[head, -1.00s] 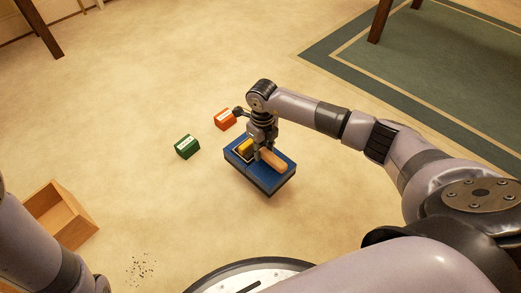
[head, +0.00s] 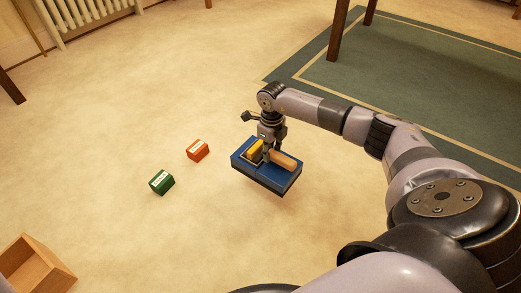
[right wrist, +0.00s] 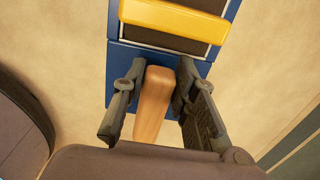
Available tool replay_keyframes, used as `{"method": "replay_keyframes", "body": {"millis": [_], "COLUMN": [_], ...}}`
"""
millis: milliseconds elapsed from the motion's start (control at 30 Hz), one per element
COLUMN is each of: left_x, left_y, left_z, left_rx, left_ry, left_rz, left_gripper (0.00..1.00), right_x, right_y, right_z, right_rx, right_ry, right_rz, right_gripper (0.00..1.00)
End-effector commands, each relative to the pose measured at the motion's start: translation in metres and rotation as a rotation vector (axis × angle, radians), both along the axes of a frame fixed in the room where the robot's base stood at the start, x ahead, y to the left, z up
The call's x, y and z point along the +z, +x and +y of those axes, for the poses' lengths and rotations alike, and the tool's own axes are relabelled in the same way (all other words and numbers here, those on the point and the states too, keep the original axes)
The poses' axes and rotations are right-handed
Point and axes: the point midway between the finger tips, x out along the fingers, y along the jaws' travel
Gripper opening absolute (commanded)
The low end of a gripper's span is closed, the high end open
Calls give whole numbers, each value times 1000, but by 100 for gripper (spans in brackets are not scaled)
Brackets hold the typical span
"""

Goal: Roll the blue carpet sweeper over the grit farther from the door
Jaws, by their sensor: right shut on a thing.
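The blue carpet sweeper (head: 288,181) is right of centre in the head view, with a yellow bar (head: 256,148) on top and a wooden handle (head: 284,159). My right gripper (head: 268,156) is shut on the handle from above. In the right wrist view the fingers (right wrist: 160,75) stand on both sides of the handle (right wrist: 153,105), with the blue body beyond. I cannot tell whether the sweeper touches the floor. No grit or door is in view now. My left gripper is not in view.
An orange-red box (head: 197,150) and a green box (head: 161,182) lie on the floor left of the sweeper. An open wooden box (head: 52,264) is at lower left. A green rug (head: 420,75) with table legs is at upper right. Pale floor between is clear.

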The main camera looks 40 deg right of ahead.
Motion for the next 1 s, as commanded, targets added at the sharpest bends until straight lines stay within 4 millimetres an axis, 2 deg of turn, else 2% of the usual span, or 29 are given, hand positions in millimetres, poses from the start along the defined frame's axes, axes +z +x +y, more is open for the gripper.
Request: {"method": "replay_keyframes", "body": {"millis": [300,500,867,1000], "left_x": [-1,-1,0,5], "left_y": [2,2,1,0], "left_z": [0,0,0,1], "left_rx": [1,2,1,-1], "left_ry": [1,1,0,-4], "left_rz": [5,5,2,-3], "left_gripper": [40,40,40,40], "right_x": [15,20,22,32], "right_y": [2,1,2,5], "right_z": [-43,-60,-61,-52], "right_rx": [-4,-1,5,67], "right_ry": [-1,0,1,2], "right_rz": [-4,-4,-4,-6], "right_gripper": [0,0,0,0]}}
